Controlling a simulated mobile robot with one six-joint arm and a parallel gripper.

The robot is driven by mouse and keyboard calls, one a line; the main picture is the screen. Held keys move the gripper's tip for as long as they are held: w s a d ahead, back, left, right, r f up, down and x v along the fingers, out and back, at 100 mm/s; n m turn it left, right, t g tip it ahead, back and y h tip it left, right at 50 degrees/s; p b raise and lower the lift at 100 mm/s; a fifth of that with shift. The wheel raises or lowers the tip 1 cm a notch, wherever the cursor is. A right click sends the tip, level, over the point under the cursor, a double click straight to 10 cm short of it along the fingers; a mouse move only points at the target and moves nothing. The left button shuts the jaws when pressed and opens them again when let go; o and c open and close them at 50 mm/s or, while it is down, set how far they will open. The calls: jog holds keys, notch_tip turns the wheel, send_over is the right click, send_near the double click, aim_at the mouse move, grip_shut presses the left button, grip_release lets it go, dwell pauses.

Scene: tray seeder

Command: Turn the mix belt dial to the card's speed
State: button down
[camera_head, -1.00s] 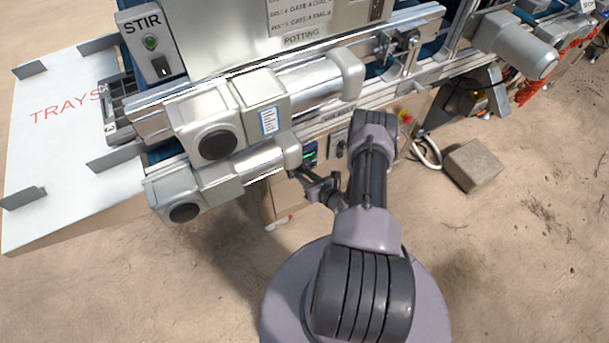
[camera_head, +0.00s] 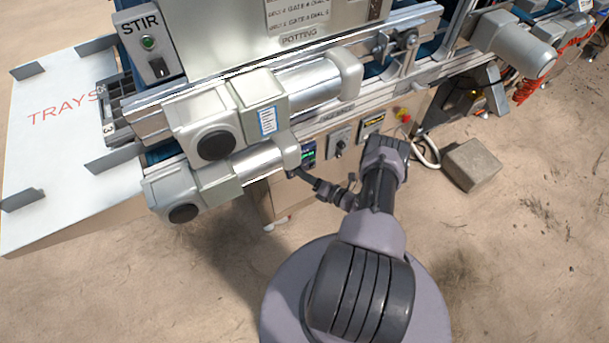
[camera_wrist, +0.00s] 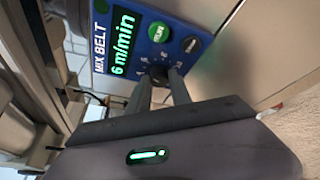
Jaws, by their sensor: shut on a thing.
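The blue mix belt panel (camera_wrist: 150,40) fills the top middle of the wrist view. Its display (camera_wrist: 122,42) reads "6 m/min" in green. The dial (camera_wrist: 158,73) is a dark knob below the display, with small scale marks around it. My gripper (camera_wrist: 164,84) is shut on the dial, and its fingers hide most of the knob and its pointer. In the head view the panel (camera_head: 309,151) is small and partly covered, with my gripper (camera_head: 293,173) at its lower edge. A white card (camera_head: 298,14) on the hopper is cut off at the top; its lines are too small to read surely.
A green button (camera_wrist: 158,32) and a switch (camera_wrist: 191,45) sit beside the dial. Grey motor housings (camera_head: 213,140) overhang the panel on the left. Another dial plate (camera_head: 340,141) and a red stop button (camera_head: 402,114) are to the right. A block (camera_head: 472,165) lies on the ground.

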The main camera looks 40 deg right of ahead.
jog(key=shift+m, duration=0.4)
jog(key=shift+d, duration=0.1)
jog(key=c, duration=1.2)
grip_release()
jog(key=shift+o, duration=0.2)
jog(key=p+v, duration=0.4)
jog(key=v, duration=1.3)
jog(key=shift+s+f, duration=0.2)
jog(key=shift+f, duration=0.05)
